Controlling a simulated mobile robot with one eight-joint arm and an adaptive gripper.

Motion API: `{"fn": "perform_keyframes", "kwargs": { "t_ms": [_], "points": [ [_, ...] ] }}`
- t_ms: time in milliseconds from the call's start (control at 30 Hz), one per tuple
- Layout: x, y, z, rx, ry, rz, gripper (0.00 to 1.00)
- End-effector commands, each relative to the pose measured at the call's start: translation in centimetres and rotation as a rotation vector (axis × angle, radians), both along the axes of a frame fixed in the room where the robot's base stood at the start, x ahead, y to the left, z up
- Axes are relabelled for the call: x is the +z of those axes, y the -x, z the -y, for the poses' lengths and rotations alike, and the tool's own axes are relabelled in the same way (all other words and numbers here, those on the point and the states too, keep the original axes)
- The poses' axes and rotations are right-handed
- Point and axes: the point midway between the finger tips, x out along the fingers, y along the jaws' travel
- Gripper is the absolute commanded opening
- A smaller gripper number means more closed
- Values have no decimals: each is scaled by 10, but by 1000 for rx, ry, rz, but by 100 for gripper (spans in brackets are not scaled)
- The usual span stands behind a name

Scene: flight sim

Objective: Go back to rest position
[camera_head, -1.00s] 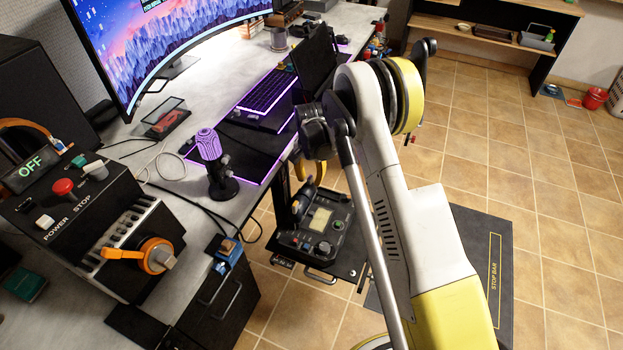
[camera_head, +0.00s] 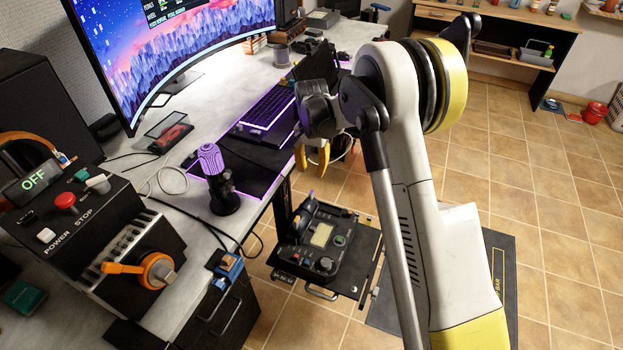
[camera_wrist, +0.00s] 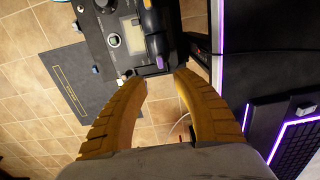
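My gripper (camera_head: 312,168) hangs in the air above and behind the black side panel (camera_head: 326,262), beside the desk edge. In the wrist view its two yellow fingers (camera_wrist: 159,77) are apart with nothing held between them. The panel, with its screen, knobs and dark lever handle (camera_wrist: 153,30), lies beyond the fingertips in that view. My arm is folded upward in the right half of the head view.
A black floor mat (camera_head: 505,262) lies right. Tiled floor (camera_head: 560,190) is open beyond.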

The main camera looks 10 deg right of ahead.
Motion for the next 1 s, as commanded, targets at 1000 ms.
{"fn": "perform_keyframes", "kwargs": {
  "t_ms": [1000],
  "points": [
    [145,78,13,186,11,186,34]
  ]
}}
